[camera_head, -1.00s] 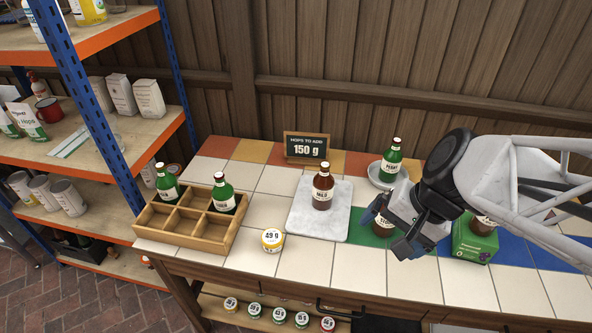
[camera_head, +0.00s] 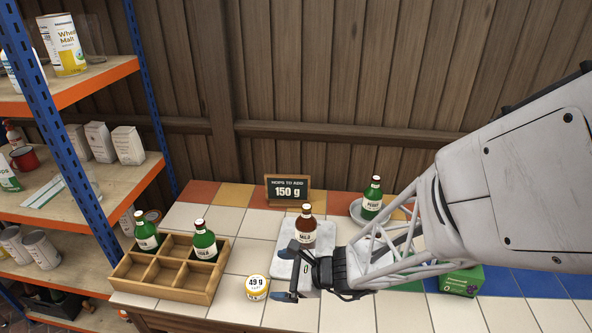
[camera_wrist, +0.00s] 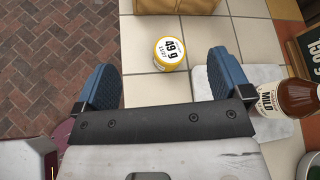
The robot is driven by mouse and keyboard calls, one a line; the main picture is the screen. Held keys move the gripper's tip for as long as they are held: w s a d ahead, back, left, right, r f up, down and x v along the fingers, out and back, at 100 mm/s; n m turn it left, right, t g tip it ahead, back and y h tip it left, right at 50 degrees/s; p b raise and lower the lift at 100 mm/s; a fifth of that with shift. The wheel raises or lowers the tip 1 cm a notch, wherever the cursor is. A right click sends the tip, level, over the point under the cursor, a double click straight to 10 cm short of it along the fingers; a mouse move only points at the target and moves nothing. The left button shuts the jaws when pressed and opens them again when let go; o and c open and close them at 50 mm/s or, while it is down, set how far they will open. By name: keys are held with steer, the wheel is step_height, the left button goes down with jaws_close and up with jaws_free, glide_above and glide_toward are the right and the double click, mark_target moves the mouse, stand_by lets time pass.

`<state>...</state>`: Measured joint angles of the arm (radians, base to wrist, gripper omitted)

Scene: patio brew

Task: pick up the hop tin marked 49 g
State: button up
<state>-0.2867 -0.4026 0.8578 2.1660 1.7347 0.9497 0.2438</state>
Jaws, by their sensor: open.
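My gripper (camera_head: 284,274) is open and empty, just right of the tin in the head view. It also shows in the wrist view (camera_wrist: 165,75). Nothing hides the tin's lid.
A wooden crate (camera_head: 158,283) with two green bottles stands left of the tin. A brown bottle (camera_head: 306,228) stands on a marble slab (camera_wrist: 262,78) close to my gripper's right. A sign reading 150 g (camera_head: 288,190) stands behind. Bare tiles surround the tin.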

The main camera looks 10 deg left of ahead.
mark_target(256, 286)
steer(key=f+m+t, duration=0.1)
steer(key=f+m, duration=0.1)
steer(key=f, duration=0.1)
steer(key=w+a+f+m+t, duration=0.1)
steer(key=f+m, duration=0.1)
steer(key=f, duration=0.1)
steer(key=a+f+m, duration=0.1)
steer(key=f, duration=0.1)
steer(key=shift+w+a+f+m+t, duration=0.1)
steer(key=shift+w+f+m+t, duration=0.3)
steer(key=shift+w+f+m, duration=0.1)
steer(key=shift+f+m, duration=0.3)
steer(key=shift+f, duration=0.05)
steer(key=shift+t, duration=0.3)
steer(key=shift+x, duration=1.3)
steer(key=shift+s+x, duration=0.2)
steer(key=shift+x, duration=2.4)
steer(key=shift+f, duration=0.15)
